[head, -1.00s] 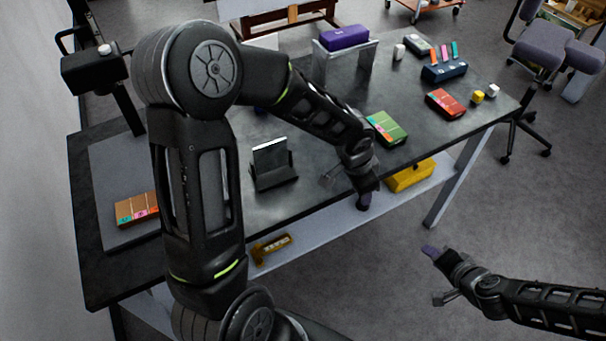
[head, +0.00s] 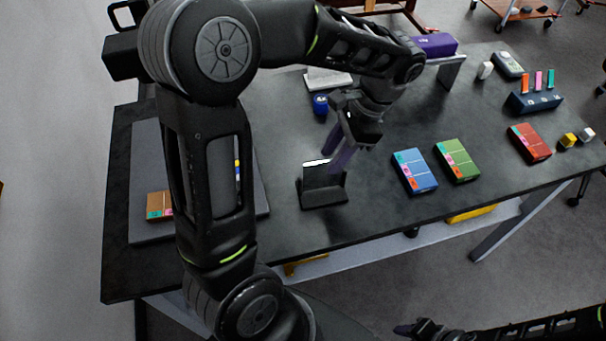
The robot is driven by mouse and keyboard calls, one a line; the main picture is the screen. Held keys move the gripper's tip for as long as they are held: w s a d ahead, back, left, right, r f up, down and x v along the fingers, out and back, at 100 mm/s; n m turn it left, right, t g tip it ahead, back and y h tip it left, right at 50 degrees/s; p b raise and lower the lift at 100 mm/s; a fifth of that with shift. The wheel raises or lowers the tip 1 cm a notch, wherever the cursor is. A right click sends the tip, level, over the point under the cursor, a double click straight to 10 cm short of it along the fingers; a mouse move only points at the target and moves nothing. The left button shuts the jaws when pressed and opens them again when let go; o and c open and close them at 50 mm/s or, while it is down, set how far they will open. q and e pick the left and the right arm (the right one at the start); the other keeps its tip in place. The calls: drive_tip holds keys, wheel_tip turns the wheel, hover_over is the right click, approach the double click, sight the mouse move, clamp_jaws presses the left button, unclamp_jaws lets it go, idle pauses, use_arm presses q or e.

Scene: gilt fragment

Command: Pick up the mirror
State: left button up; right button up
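The mirror (head: 317,175) looks like a small dark panel with a bright top edge. It leans upright in a black stand (head: 323,197) on the dark table. My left gripper (head: 338,160) hangs just above and behind the mirror, to its upper right, with purple fingers pointing down. The fingers are apart, and nothing shows between them. Whether a finger touches the mirror is hard to tell. My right gripper (head: 408,329) is low at the bottom edge, away from the table; its fingers are too small and dark to read.
Blue (head: 415,171), green (head: 457,160) and red (head: 529,143) boxes lie to the right on the table (head: 380,222). A blue cup-like item (head: 320,104) stands behind the gripper. A purple case (head: 435,45) rests on a riser. Bare tabletop lies in front of the stand.

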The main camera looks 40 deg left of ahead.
sight(309, 189)
use_arm(q)
drive_tip(key=shift+s, duration=0.25)
drive_tip(key=shift+b+x, duration=0.3)
drive_tip(key=shift+x, duration=1)
drive_tip(key=shift+p+x, duration=0.8)
drive_tip(key=shift+x, duration=1.8)
